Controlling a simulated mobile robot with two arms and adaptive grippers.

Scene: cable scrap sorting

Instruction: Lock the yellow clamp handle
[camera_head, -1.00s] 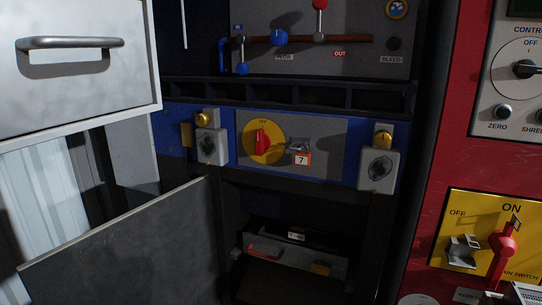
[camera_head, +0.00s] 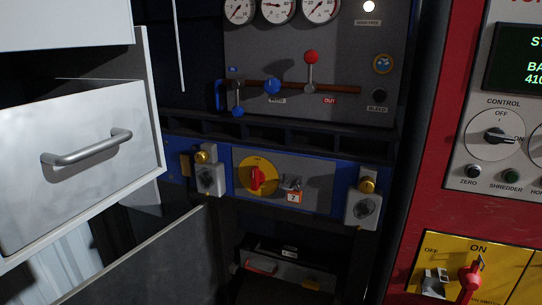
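I cannot tell from this view which of these is the yellow clamp handle, or whether either clamp is locked. Neither of my grippers is in view, and nothing touches the clamps.
A white drawer (camera_head: 30,215) juts out at the left, with a dark sheet edge (camera_head: 135,270) below it. An upper grey panel carries gauges (camera_head: 278,8) and levers (camera_head: 311,58). A red cabinet (camera_head: 425,190) with a yellow main-switch plate (camera_head: 430,262) stands at the right.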

